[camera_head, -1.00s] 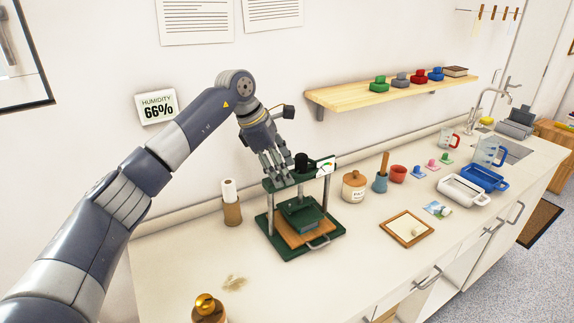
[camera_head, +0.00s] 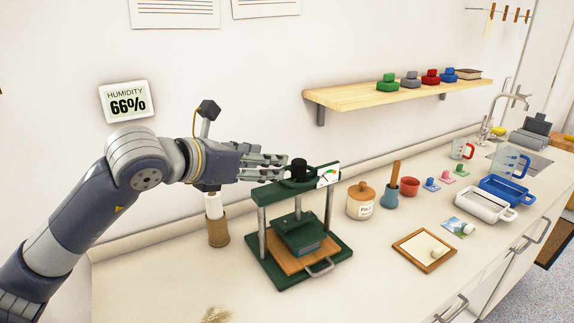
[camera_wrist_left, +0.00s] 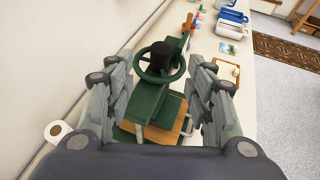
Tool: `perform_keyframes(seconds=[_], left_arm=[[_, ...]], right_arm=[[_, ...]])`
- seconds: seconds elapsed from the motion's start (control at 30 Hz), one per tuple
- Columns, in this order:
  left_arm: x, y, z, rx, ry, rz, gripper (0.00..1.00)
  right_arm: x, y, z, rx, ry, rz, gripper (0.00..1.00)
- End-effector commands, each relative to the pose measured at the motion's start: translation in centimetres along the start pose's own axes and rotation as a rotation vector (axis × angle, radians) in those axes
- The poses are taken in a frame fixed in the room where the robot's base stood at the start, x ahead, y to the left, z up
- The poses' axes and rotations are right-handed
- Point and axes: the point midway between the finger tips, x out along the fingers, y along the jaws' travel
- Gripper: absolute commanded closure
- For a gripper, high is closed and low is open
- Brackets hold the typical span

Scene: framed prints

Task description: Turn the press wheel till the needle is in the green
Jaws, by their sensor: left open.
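The green press (camera_head: 262,225) stands on the counter, with a green wheel (camera_wrist_left: 144,72) and an upright black knob (camera_head: 299,170) on top. A small white gauge (camera_head: 328,177) with a coloured arc sits on its top beam; its needle is too small to read surely. My left gripper (camera_head: 284,170) is level, left of the wheel, its fingertips close to the knob and wheel. In the left wrist view its fingers are spread on either side of the wheel, open, with nothing held. Whether they touch the rim I cannot tell. My right gripper is not in view.
A wooden board (camera_head: 280,252) with a metal handle lies under the press plate. The wall is close behind.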

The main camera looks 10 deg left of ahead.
Motion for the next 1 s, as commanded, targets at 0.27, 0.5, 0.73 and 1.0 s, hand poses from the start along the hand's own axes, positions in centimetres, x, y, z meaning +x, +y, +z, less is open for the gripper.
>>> perform_keyframes(seconds=[0.27, 0.5, 0.73, 1.0], left_arm=[[4.7, -0.1, 0.2, -0.002, 0.006, -0.004, 0.51], [8.7, 0.0, 0.1, -0.001, 0.005, -0.001, 0.51], [10.2, 0.0, 0.0, 0.001, 0.004, 0.0, 0.51], [10.3, 0.0, -0.1, 0.002, 0.004, 0.0, 0.55]], right_arm=[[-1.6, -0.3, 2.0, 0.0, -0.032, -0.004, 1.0], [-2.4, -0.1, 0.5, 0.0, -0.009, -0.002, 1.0], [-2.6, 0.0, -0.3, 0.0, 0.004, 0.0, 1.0], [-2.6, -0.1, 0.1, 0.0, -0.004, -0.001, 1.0]])
